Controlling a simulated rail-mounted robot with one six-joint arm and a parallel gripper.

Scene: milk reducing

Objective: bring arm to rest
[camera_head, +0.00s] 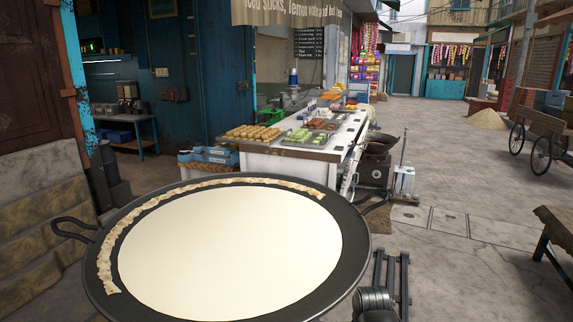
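A wide dark round pan (359,232) with a loop handle at its left fills the lower left of the head view. A broad pool of smooth cream-white milk (230,255) lies in it. A strip of pale, browned milk skin (190,187) clings along the pan's far and left inner rim. A dark cylindrical part at the bottom, right of the pan, looks like part of my arm. I cannot make out my gripper's fingers in this view, so whether it is open or shut does not show.
A stall counter (283,164) with trays of sweets (254,133) stands behind the pan. A dark wok (377,143) on a stove stands right of it. A wooden table (556,222) cuts into the right edge. The paved ground (470,265) between is mostly clear.

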